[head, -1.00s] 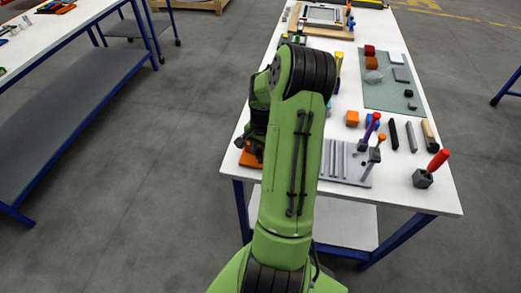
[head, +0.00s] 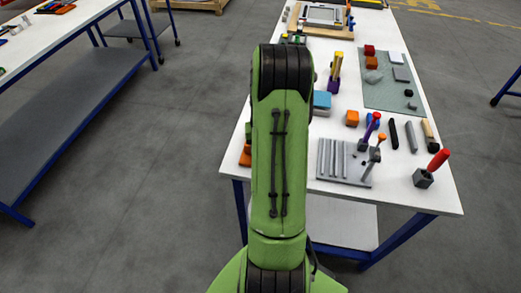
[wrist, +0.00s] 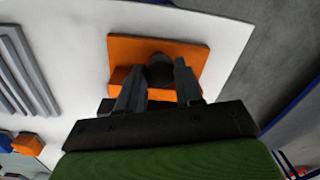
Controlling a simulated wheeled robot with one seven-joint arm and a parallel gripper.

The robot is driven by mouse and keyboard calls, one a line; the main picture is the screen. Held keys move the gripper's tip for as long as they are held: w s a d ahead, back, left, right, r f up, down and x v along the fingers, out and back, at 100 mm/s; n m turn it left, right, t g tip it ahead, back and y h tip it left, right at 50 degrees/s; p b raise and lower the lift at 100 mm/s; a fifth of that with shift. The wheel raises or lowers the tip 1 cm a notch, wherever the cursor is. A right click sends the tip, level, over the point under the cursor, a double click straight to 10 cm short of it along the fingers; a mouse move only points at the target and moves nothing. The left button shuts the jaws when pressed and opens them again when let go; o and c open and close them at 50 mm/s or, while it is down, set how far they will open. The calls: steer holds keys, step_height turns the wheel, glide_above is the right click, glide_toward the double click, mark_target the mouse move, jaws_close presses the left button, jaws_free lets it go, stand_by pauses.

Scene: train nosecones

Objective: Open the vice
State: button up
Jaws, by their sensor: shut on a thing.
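The orange vice (wrist: 197,56) lies on the white table near its left front corner, seen from above in the wrist view. A dark round knob (wrist: 159,68) sits at its middle. My gripper (wrist: 157,82) has its two grey fingers on either side of this knob and is shut on it. The fingers and the black gripper body cover the near part of the vice. In the head view only a small orange piece of the vice (head: 245,156) shows beside my green arm, and my gripper is hidden behind the arm.
A grey grooved plate (head: 333,171) with upright tools stands right of my arm. A blue box (head: 321,100), an orange block (head: 352,118) and a red-handled tool (head: 437,161) are also on the table (head: 400,186).

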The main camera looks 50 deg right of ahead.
steer(key=shift+n, duration=0.7)
steer(key=shift+r+n, duration=0.1)
steer(key=shift+n, duration=0.2)
steer(key=o, duration=1)
steer(key=shift+w, duration=0.1)
steer(key=shift+o, duration=0.2)
steer(key=shift+d, duration=0.1)
